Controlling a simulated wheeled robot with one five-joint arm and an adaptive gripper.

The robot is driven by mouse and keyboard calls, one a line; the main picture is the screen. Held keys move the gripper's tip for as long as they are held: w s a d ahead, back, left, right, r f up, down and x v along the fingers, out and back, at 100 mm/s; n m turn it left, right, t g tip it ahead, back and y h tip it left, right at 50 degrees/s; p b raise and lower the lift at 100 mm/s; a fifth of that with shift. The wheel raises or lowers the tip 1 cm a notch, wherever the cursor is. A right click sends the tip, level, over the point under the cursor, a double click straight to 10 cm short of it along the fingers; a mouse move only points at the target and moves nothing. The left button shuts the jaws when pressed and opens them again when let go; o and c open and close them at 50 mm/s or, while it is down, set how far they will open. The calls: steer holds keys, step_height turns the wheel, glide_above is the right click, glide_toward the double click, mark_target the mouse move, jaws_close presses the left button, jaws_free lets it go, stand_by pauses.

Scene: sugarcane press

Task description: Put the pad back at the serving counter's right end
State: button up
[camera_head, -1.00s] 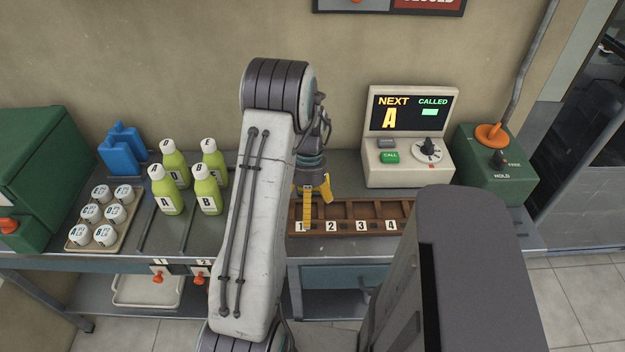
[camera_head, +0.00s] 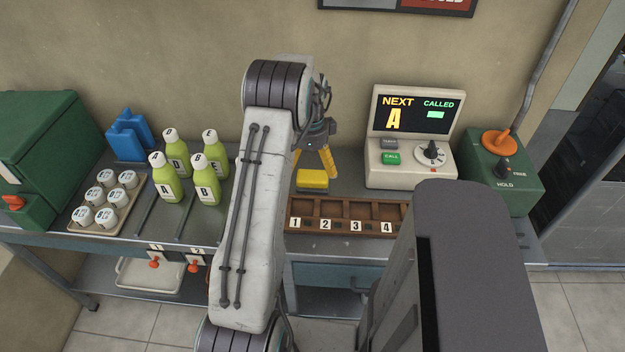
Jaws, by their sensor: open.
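A small yellow block (camera_head: 312,181), which looks like the pad, lies on the grey counter (camera_head: 345,183) just behind the numbered wooden rack. My gripper (camera_head: 314,170) is open, with its yellow fingers pointing down and spread apart. It is just above or behind the block; the exact gap cannot be told. The left finger is partly hidden by my arm. No object shows held between the fingers.
The wooden rack (camera_head: 344,204) has empty slots. A display console (camera_head: 409,148) and a green box with an orange lever base (camera_head: 497,165) stand to the right. Green bottles (camera_head: 168,186), a cup tray (camera_head: 123,217) and a blue holder (camera_head: 129,135) stand left.

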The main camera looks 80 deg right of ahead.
mark_target(310, 178)
steer(key=shift+w+f+p, duration=0.1)
steer(key=shift+f+p, duration=0.4)
steer(key=shift+f, duration=2.7)
steer(key=shift+c, duration=0.5)
steer(key=c, duration=1.1)
steer(key=shift+r, duration=0.1)
steer(key=shift+c, duration=0.2)
